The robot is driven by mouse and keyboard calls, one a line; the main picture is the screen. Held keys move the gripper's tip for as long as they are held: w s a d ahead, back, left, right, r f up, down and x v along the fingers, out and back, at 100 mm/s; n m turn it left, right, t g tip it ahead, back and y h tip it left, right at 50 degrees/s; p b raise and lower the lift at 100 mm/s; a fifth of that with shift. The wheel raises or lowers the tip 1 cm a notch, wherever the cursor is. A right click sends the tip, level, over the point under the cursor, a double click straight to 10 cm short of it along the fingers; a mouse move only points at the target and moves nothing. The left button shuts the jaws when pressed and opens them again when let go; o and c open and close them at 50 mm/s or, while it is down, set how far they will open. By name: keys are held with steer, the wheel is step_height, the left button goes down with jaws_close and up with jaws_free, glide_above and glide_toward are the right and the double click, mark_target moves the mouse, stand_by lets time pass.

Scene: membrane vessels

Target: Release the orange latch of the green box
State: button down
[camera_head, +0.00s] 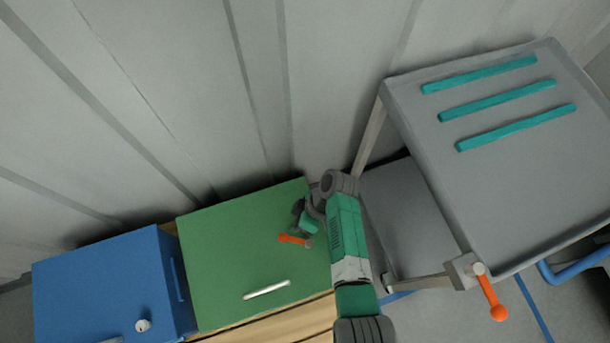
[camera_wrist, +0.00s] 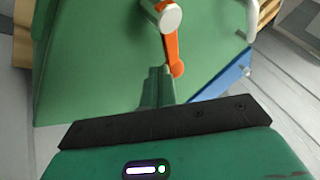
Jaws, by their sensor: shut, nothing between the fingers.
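The green box (camera_head: 235,255) stands at the lower middle of the head view, with a white bar handle (camera_head: 267,289) on its face. It also fills much of the wrist view (camera_wrist: 90,60). Its orange latch (camera_head: 292,239) is a lever on a pale round pivot near the box's right side. In the wrist view the orange latch (camera_wrist: 171,45) hangs down from the pivot, its rounded end lowest. My gripper (camera_wrist: 157,88) is shut and empty, its fingertips just left of the latch's lower end. I cannot tell whether they touch. In the head view my gripper (camera_head: 306,224) is partly hidden by my arm.
A blue box (camera_head: 100,285) with a round knob stands left of the green box. A grey unit (camera_head: 510,150) with teal strips and its own orange-handled lever (camera_head: 492,295) stands at the right. A ribbed grey wall (camera_head: 190,90) lies behind. Wooden slats (camera_head: 290,325) show beneath the green box.

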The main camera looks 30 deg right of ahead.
steer(key=shift+s+a+p, duration=0.55)
steer(key=shift+a+p, duration=0.15)
steer(key=shift+a, duration=0.1)
steer(key=shift+s+a, duration=0.2)
steer(key=shift+a, duration=0.1)
stand_by(2.0)
steer(key=w, duration=0.1)
steer(key=w+b, duration=0.1)
steer(key=d+f+b, duration=0.1)
steer(key=shift+w, duration=0.4)
steer(key=w+d+r+p, duration=0.3)
steer(key=w+d+r, duration=0.1)
steer(key=r, duration=0.5)
steer(key=shift+d, duration=0.75)
steer(key=shift+w, duration=0.1)
